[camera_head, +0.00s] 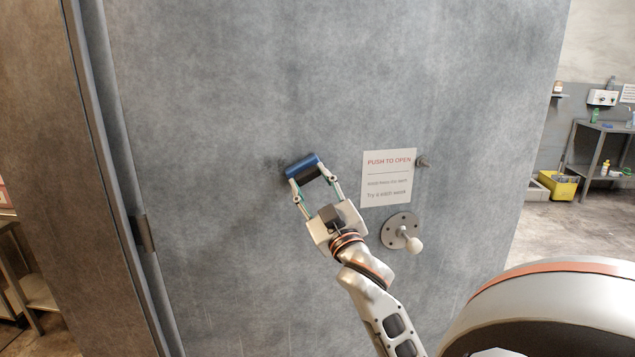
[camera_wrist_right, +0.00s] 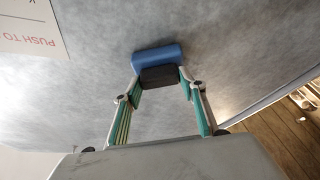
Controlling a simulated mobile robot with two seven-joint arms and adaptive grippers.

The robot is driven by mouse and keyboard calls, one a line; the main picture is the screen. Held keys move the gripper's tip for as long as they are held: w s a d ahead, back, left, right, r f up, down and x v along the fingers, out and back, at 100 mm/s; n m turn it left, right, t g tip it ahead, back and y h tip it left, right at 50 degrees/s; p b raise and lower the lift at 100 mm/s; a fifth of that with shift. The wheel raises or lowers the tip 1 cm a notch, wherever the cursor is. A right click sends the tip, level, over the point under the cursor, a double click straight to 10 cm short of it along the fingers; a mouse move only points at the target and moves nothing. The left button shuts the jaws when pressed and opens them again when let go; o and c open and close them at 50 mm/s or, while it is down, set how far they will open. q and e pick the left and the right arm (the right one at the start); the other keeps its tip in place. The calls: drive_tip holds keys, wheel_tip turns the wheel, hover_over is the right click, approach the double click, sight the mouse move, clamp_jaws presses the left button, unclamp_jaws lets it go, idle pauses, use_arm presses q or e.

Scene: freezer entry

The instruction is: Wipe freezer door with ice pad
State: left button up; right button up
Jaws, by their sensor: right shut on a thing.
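The freezer door (camera_head: 230,90) is a large grey panel that fills most of the head view. My right gripper (camera_head: 316,178) is shut on the ice pad, a small block with a blue face (camera_head: 301,164) and a dark back. The pad is at the door surface, left of the white sign, near a darker smudged patch (camera_head: 272,165). In the right wrist view the pad (camera_wrist_right: 157,56) sits between the two fingertips with its blue side toward the door. Whether it presses on the door cannot be told for sure. My left gripper is not in view.
A hinge (camera_head: 143,232) is at the left edge. A yellow bucket (camera_head: 560,186) and metal table stand far right.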

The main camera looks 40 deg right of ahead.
drive_tip(key=w+a, duration=0.2)
drive_tip(key=a, duration=0.1)
drive_tip(key=w+a, duration=0.2)
drive_tip(key=a, duration=0.2)
drive_tip(key=w+a, duration=0.2)
drive_tip(key=a, duration=0.1)
drive_tip(key=shift+w+a, duration=0.2)
drive_tip(key=shift+a, duration=0.05)
idle(1.0)
drive_tip(key=shift+s, duration=0.1)
drive_tip(key=shift+s+a, duration=0.5)
drive_tip(key=shift+s, duration=0.35)
drive_tip(key=shift+s+a, duration=0.55)
drive_tip(key=shift+s, duration=0.25)
drive_tip(key=shift+s+a, duration=0.5)
drive_tip(key=shift+s, duration=0.35)
drive_tip(key=shift+s+a, duration=0.4)
drive_tip(key=shift+s, duration=0.25)
drive_tip(key=shift+s+a, duration=0.35)
drive_tip(key=shift+s, duration=0.25)
